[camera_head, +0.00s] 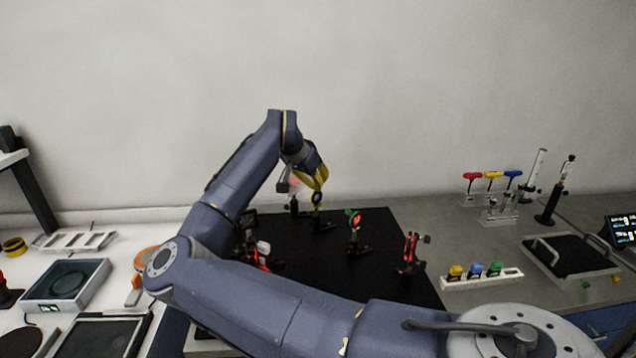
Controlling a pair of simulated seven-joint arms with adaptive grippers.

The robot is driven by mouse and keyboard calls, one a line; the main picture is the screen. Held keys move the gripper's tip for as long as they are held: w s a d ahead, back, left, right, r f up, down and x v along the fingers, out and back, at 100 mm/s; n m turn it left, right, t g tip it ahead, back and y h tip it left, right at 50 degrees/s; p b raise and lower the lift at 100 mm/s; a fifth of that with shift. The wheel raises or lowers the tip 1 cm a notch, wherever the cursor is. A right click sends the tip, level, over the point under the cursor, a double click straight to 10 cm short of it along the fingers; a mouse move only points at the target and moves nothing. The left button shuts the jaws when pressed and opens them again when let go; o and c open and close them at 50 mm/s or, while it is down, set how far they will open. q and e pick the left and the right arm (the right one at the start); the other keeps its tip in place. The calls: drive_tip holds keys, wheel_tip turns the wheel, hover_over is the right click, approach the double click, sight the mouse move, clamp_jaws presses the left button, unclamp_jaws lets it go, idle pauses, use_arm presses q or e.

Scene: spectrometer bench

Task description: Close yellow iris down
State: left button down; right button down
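One blue-grey arm of mine comes in from the lower right, bends at the left and reaches back over the black breadboard (365,285). Its gripper, my right one (314,180), points down at the back of the board. Yellow shows at its tip; I cannot tell how much of it is finger and how much is the iris. Just below, a small dark ring mount (317,200), apparently the yellow iris, stands upright on a post. The gripper is at or very close to its top; contact and finger opening are unclear. My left gripper is not in view.
A mount with green and red parts (354,220) stands right of the ring, and a red-lit mount (411,250) further right. Other mounts are partly hidden behind my arm. A white rack (482,280) with coloured blocks and a dark tray (568,256) stand at the right.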

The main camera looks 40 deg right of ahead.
drive_tip(key=c, duration=2.1)
unclamp_jaws()
drive_tip(key=o, duration=0.7)
drive_tip(key=shift+c, duration=0.2)
drive_tip(key=v, duration=1.2)
